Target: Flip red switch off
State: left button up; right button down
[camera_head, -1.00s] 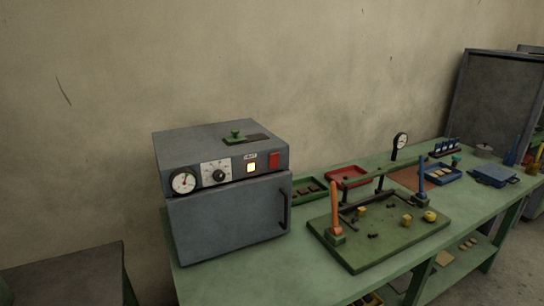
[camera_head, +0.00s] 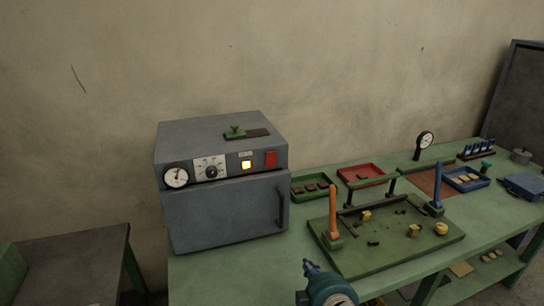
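A dial knob (camera_head: 211,172) and a round gauge (camera_head: 176,177) are farther left on the panel. A teal and dark part of my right arm (camera_head: 330,287) shows at the bottom edge, below and right of the box and well apart from the switch. Its fingers cannot be made out. My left gripper is not in view.
The box stands on a green workbench (camera_head: 225,279). A green fixture board (camera_head: 390,257) with orange and blue upright handles is to its right. Green, red and blue trays lie behind. A lower dark table (camera_head: 75,265) is at left.

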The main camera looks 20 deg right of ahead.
aim_at(272, 153)
jog(key=w+r+n+t+y, duration=0.1)
jog(key=w+r+n+t, duration=0.2)
jog(key=r, duration=0.6)
jog(key=w+a+r+n+t+y, duration=0.1)
jog(key=w+r+n+t, duration=0.2)
jog(key=w+r+n, duration=0.2)
notch_tip(272, 153, up, 4)
jog(key=shift+w+a+f+n+t, duration=0.1)
jog(key=shift+w+a+n+t, duration=0.2)
jog(key=shift+w, duration=0.85)
jog(key=shift+w, duration=0.1)
jog(key=w+p, duration=0.1)
jog(key=w, duration=0.3)
jog(key=w+r+p, duration=0.1)
jog(key=w, duration=0.3)
jog(key=w+p, duration=0.1)
jog(key=w, duration=0.3)
jog(key=shift+w+a+r+p, duration=0.2)
jog(key=shift+w+r+p, duration=0.05)
jog(key=shift+r+p, duration=0.1)
jog(key=shift+w, duration=0.6)
